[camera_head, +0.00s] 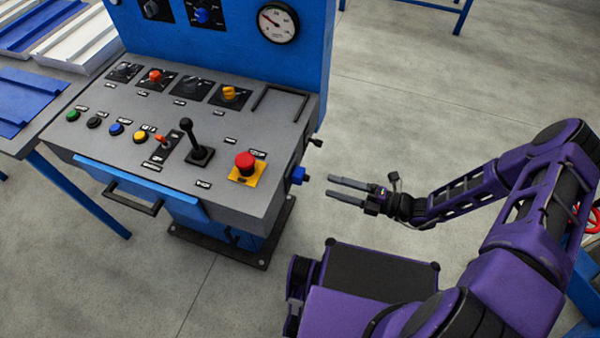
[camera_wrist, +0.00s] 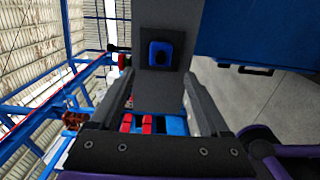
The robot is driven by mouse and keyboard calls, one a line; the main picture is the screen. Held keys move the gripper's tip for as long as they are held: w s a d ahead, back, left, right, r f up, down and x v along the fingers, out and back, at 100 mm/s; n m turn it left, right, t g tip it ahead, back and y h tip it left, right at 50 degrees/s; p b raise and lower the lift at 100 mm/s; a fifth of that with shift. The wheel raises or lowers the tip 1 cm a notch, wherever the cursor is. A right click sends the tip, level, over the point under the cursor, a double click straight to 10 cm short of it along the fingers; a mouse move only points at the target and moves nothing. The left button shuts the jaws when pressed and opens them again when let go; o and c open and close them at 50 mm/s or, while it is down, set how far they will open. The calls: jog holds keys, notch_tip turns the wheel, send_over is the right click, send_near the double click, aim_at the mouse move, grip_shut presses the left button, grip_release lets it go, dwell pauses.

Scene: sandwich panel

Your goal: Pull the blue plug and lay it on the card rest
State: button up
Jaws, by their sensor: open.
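The blue plug (camera_head: 298,175) sits in a dark socket on the right side wall of the grey console. In the wrist view the plug (camera_wrist: 160,53) shows face-on on its dark square plate, roughly centred between my finger tips. My gripper (camera_head: 330,185) is open and empty, a short way to the right of the plug, its fingers pointing at it. A visible gap separates them. A black-edged rectangular frame (camera_head: 280,105) on the console's top right looks like the card rest; it appears empty.
A red mushroom button (camera_head: 245,161) on a yellow plate and a black lever (camera_head: 195,140) stand on the console top. A dark knob (camera_head: 316,142) sticks out of the side near the plug. A table with trays (camera_head: 40,45) is at the left.

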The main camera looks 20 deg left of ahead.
aim_at(307, 176)
jog(key=shift+w+a, duration=0.15)
jog(key=shift+a, duration=1.35)
jog(key=shift+w+a, duration=0.15)
jog(key=shift+a, duration=1.3)
jog(key=shift+w+a, duration=0.15)
jog(key=shift+a, duration=1.35)
grip_shut()
jog(key=shift+d, duration=0.2)
jog(key=shift+s+d, duration=0.15)
jog(key=shift+d, duration=1.3)
jog(key=shift+s+d, duration=0.1)
jog(key=shift+d, duration=1.3)
jog(key=w+d+r+m+t+h, duration=0.1)
jog(key=w+d+r+m+t, duration=0.2)
jog(key=d+r, duration=0.6)
jog(key=w+d+r+m+t+h, duration=0.2)
jog(key=w+d+r+t, duration=0.4)
jog(key=d, duration=0.4)
notch_tip(307, 176, up, 3)
jog(key=shift+w+d+f+m, duration=0.1)
jog(key=shift+w+d+m, duration=0.2)
jog(key=shift+w+m, duration=0.3)
